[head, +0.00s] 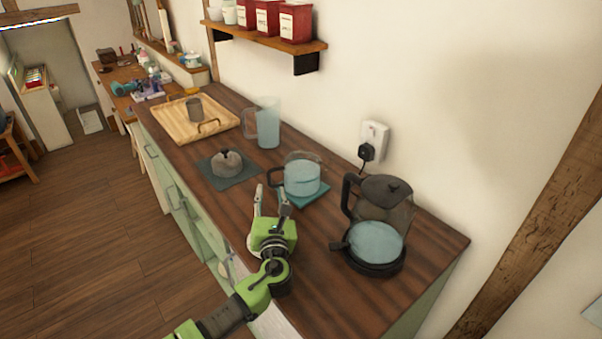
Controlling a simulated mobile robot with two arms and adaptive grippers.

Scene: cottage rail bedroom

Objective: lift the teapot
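A clear glass teapot (302,179) with a dark handle on its left stands upright on a teal mat (309,199) on the wooden counter. It holds pale blue liquid and its top looks open. My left gripper (271,193) is just in front and to the left of the teapot, near its handle. Its two fingers are apart with nothing seen between them. Whether a finger touches the handle I cannot tell. My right gripper is not in view.
A glass kettle (376,241) on a dark base stands close on the right. A grey rounded lid-like object (226,162) lies on a dark mat at left. Behind are a glass jug (267,128) and a wooden tray (180,123). A wall shelf (262,38) hangs above.

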